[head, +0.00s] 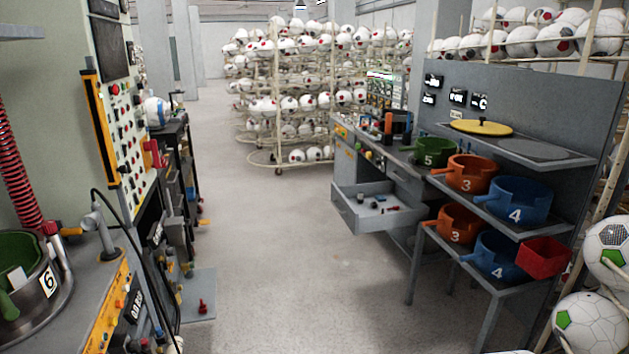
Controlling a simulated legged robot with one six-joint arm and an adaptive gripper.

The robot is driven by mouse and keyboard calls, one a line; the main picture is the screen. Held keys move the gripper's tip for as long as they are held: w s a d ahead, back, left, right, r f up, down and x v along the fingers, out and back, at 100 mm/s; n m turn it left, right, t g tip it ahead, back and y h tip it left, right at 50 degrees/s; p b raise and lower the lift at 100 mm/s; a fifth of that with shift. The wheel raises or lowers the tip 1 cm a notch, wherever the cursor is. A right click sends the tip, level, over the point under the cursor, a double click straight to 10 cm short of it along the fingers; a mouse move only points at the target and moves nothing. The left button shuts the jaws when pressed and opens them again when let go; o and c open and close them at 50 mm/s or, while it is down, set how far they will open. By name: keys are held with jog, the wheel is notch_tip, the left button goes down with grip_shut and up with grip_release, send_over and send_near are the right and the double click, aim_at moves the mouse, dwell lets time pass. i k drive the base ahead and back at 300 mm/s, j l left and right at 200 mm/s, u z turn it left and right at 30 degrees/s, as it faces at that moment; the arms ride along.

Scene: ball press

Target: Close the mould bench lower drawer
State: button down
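The mould bench (412,163) stands to the right of centre in the head view. A grey drawer (347,214) is pulled far out from below its top, towards the aisle. Its front panel faces left, and several small dark, red and pale items lie inside. A closed-looking grey drawer front (404,183) shows beside it under the bench top. I cannot tell for sure which drawer is the lower one. My gripper is not in view.
The grey floor (280,270) is clear between the open drawer and the machine panel (115,120) at left. Orange and blue moulds (515,198) fill the right-hand shelves. Ball racks (290,100) stand behind. A red peg on a plate (201,307) is low at left.

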aim_at(364, 215)
jog(key=i, duration=0.6)
jog(key=i+u, duration=0.1)
jog(key=i, duration=0.45)
jog(key=i+l+u, duration=0.1)
jog(key=i, duration=0.5)
jog(key=i+l, duration=0.15)
jog(key=i, duration=0.4)
jog(key=i+l+u, duration=0.1)
jog(key=i, duration=0.5)
jog(key=i+l, duration=0.15)
jog(key=i, duration=0.4)
jog(key=u, duration=0.05)
